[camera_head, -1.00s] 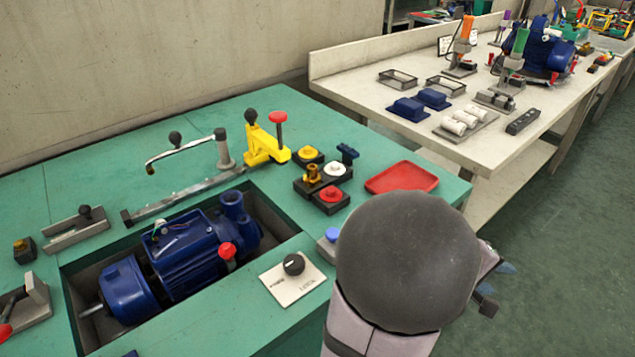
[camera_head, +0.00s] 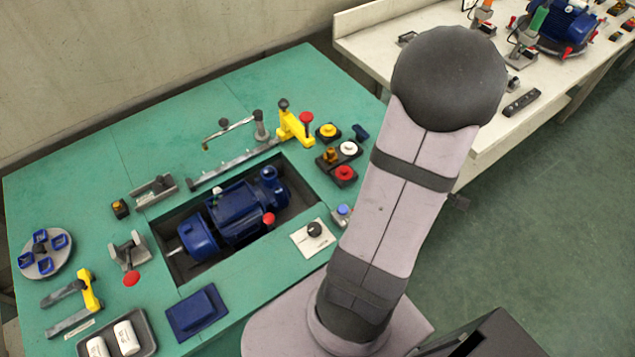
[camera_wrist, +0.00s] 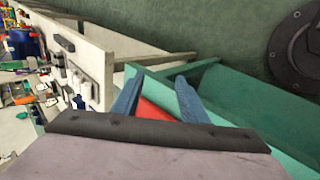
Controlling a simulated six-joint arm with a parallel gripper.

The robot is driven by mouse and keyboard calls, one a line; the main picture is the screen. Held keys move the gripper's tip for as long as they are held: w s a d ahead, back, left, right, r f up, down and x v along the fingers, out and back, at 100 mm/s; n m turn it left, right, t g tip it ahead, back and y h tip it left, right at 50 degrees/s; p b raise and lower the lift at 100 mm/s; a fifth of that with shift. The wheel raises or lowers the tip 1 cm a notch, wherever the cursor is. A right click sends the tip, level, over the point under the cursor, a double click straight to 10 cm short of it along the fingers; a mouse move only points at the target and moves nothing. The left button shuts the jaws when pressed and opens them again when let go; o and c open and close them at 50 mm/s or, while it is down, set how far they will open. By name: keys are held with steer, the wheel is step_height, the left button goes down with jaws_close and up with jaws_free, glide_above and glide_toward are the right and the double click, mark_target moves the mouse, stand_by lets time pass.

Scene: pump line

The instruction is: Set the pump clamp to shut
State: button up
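The blue pump (camera_head: 235,212) lies in a dark recess in the green bench. Behind it is a yellow clamp-like fixture (camera_head: 294,127) with a red-topped post, beside a long grey rail with a raised bent bar (camera_head: 230,130). A grey toggle clamp (camera_head: 127,250) with a red-tipped handle stands left of the pump. Which of these is the pump clamp, and whether it is shut, I cannot tell. My gripper (camera_wrist: 158,78) shows two blue fingers spread apart with nothing between the tips, above the red tray (camera_wrist: 155,112). In the head view my arm hides it.
A dial on a white plate (camera_head: 313,236), coloured push buttons (camera_head: 345,172) and a blue button (camera_head: 342,212) stand right of the pump. A blue pad (camera_head: 197,312) and a dark tray (camera_head: 145,322) with white cylinders lie at the front. A white bench (camera_head: 365,30) stands beyond.

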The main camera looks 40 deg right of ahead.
steer(key=w+a+r+n+y+p, duration=0.1)
steer(key=w+a+r+y+p, duration=0.4)
steer(key=a+r+p, duration=0.7)
steer(key=w+a+r+y+p, duration=0.2)
steer(key=w+a+r+p, duration=0.55)
steer(key=a, duration=0.75)
steer(key=s+a+r+m+b, duration=0.1)
steer(key=s+a+r+m, duration=0.1)
steer(key=a+r, duration=0.5)
steer(key=n+b, duration=0.3)
steer(key=b, duration=0.8)
glide_above(267, 216)
steer(key=shift+g+y, duration=0.3)
steer(key=shift+g, duration=0.1)
step_height(267, 216, down, 17)
steer(key=shift+f, duration=0.2)
steer(key=shift+r, duration=0.1)
steer(key=shift+f+p, duration=0.55)
steer(key=shift+f, duration=3.15)
